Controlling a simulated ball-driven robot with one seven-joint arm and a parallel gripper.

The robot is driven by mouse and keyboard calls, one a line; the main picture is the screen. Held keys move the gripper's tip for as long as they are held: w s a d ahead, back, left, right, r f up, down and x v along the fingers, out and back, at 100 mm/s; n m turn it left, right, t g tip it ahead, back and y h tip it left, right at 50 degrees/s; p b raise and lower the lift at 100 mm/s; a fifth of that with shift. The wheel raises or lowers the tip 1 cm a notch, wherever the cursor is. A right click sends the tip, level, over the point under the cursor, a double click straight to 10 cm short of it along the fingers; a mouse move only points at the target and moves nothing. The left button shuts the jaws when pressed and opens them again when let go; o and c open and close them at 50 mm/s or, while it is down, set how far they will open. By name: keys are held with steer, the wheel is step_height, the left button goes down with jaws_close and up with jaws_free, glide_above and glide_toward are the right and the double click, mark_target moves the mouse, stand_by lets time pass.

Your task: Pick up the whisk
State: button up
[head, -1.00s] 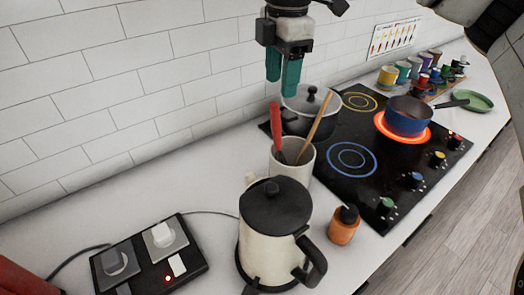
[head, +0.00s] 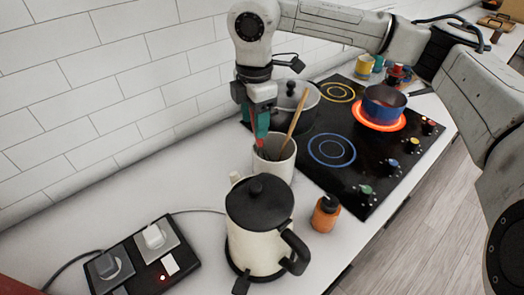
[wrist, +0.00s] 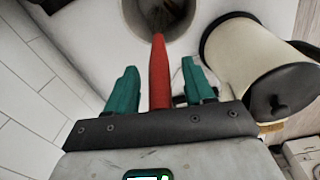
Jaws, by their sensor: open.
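The red handle of a utensil, seemingly the whisk (wrist: 159,62), stands in a white cup (head: 276,168). Its lower end is inside the cup and hard to make out. In the wrist view the handle runs between the two teal fingers of my gripper (wrist: 160,80), with a gap on each side. My gripper is open around the handle. In the head view my gripper (head: 258,124) is just above the cup's back rim and hides most of the red handle. A wooden utensil (head: 297,108) leans in the same cup.
A cream kettle (head: 256,230) stands in front of the cup, with an orange bottle (head: 325,214) to its right. A lidded pot (head: 303,101) is close behind my gripper on the black cooktop (head: 350,185). A blue pan (head: 384,112) sits on a glowing burner. The tiled wall (head: 110,80) is at left.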

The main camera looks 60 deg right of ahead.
jaws_close()
stand_by(0.5)
